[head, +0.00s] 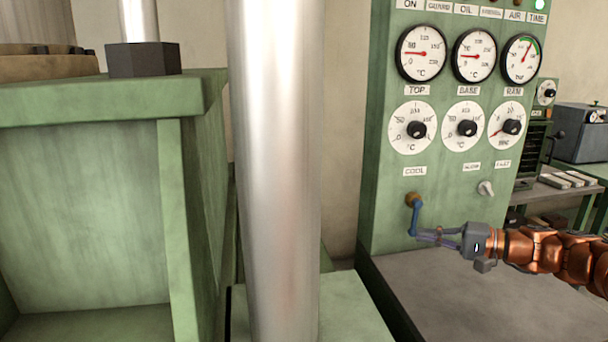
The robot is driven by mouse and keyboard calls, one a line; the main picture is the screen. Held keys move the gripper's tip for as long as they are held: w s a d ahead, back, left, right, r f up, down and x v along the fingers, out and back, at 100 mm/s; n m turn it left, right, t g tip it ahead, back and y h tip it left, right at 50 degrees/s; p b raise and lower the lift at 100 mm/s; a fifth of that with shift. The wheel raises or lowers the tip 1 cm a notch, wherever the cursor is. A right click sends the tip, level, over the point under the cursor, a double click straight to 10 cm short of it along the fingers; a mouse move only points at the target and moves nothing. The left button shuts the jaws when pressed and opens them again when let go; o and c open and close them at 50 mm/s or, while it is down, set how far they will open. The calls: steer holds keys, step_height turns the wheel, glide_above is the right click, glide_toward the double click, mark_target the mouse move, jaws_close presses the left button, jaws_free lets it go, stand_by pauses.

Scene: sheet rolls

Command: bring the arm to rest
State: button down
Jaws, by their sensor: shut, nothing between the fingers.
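My arm (550,251) reaches in from the right edge of the head view, copper-coloured with dark joints. My gripper (424,236) is at its end, pointing left, with its thin fingers shut and nothing held between them. The fingertips are close to a blue crank-shaped lever (414,217) on the front of a green control panel (385,180). The lever hangs from a brown round knob (412,199). I cannot tell whether the fingers touch the lever.
A thick steel column (275,170) stands in the middle, beside a green machine frame (90,210) at left. The panel carries gauges (422,53) and dials (413,128). A grey tabletop (450,295) lies below my arm. A workbench with pale blocks (570,180) is at right.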

steer(key=s+a+n+g+h, duration=0.1)
steer(key=s+a+n+g, duration=0.15)
steer(key=s+a, duration=0.4)
steer(key=s+a+n+g+h, duration=0.15)
steer(key=s+a+g, duration=0.25)
steer(key=a, duration=0.5)
steer(key=s+a+f+n+g+h, duration=0.1)
steer(key=s+a+f+h, duration=0.15)
steer(key=s, duration=0.35)
steer(key=s+a+f+n+g+h, duration=0.1)
steer(key=s+a+f+g, duration=0.15)
steer(key=s, duration=0.35)
steer(key=s+d+f+h, duration=0.4)
steer(key=s+d+f, duration=0.1)
steer(key=s, duration=0.4)
steer(key=s+d+f+h, duration=0.4)
steer(key=s+d+f, duration=0.1)
steer(key=s, duration=0.5)
step_height(320, 180, up, 14)
steer(key=p, duration=1.3)
steer(key=shift+w+d+h, duration=0.2)
steer(key=shift+d+h, duration=0.1)
steer(key=shift+d, duration=0.1)
